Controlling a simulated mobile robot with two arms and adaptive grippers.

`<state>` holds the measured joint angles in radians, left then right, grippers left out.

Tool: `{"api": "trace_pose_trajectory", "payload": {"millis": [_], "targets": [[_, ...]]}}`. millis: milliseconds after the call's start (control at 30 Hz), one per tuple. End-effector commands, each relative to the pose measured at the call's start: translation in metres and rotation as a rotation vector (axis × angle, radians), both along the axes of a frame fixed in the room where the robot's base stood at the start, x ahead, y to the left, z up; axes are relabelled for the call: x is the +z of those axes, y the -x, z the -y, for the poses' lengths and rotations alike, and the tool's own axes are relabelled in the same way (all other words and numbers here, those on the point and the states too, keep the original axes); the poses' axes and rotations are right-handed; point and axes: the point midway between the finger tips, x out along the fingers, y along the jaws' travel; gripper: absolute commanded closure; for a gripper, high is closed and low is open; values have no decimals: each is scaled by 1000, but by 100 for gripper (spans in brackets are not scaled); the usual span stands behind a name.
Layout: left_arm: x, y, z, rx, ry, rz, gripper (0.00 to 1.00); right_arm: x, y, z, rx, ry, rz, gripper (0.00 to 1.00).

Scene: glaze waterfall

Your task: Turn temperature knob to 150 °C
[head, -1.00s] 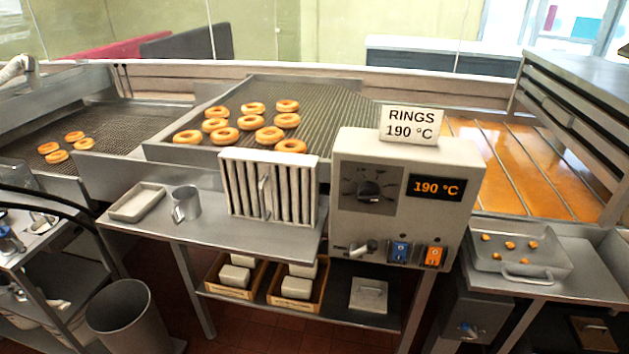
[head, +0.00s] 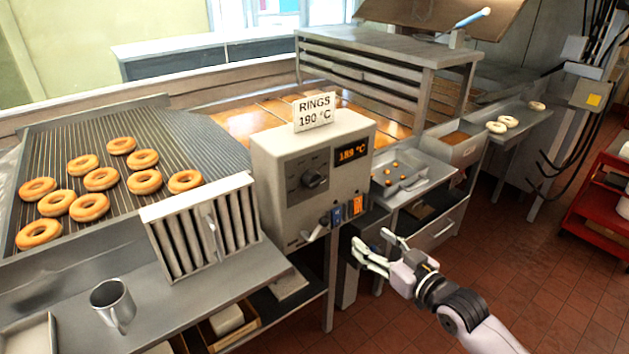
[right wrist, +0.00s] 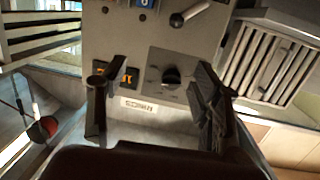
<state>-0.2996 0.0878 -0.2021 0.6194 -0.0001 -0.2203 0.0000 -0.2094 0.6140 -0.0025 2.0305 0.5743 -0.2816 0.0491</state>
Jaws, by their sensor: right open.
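The temperature knob (head: 314,178) is a dark dial on the front of the grey control box (head: 280,222). The display (head: 352,152) beside it appears to read 189 °C. My right gripper (head: 370,240) is open and empty, below and to the right of the knob in the head view, apart from the box. In the right wrist view the box appears upside down. There the knob (right wrist: 172,76) shows between the open fingers, closer to the right one, and the display (right wrist: 116,76) is partly behind the left finger. My left gripper is not in view.
A lever (head: 316,232), a blue switch (head: 337,215) and an orange switch (head: 354,206) sit below the knob. A sign (head: 314,112) reading RINGS 190 °C stands on the box. A slatted holder (head: 203,228) is left; a metal tray (head: 405,180) is right.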

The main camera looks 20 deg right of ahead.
Motion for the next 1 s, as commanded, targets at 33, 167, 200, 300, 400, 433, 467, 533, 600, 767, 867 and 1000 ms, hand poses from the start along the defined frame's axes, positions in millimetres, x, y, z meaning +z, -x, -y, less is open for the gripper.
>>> {"api": "trace_pose_trajectory", "payload": {"millis": [33, 167, 200, 300, 400, 433, 467, 533, 600, 767, 867, 1000], "targets": [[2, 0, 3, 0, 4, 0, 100, 28, 4, -11, 33, -3, 40, 41], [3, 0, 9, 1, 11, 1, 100, 66, 12, -28, 83, -14, 97, 41], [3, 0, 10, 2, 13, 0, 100, 72, 13, -31, 91, -16, 106, 41], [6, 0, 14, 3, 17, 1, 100, 78, 8, -34, 95, -20, 115, 41], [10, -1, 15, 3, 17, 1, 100, 79, -3, -38, 94, -22, 115, 41], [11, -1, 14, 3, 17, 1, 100, 80, -8, -40, 94, -23, 117, 41], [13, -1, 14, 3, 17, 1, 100, 80, -12, -42, 94, -22, 116, 41], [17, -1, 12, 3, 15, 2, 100, 80, -26, -46, 93, -23, 117, 41], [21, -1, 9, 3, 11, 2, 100, 81, -39, -51, 94, -23, 116, 41], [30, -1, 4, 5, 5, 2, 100, 81, -72, -64, 95, -21, 116, 41], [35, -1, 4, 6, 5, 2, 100, 80, -93, -71, 94, -21, 115, 41], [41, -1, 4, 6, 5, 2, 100, 78, -118, -80, 94, -21, 113, 41]]}}
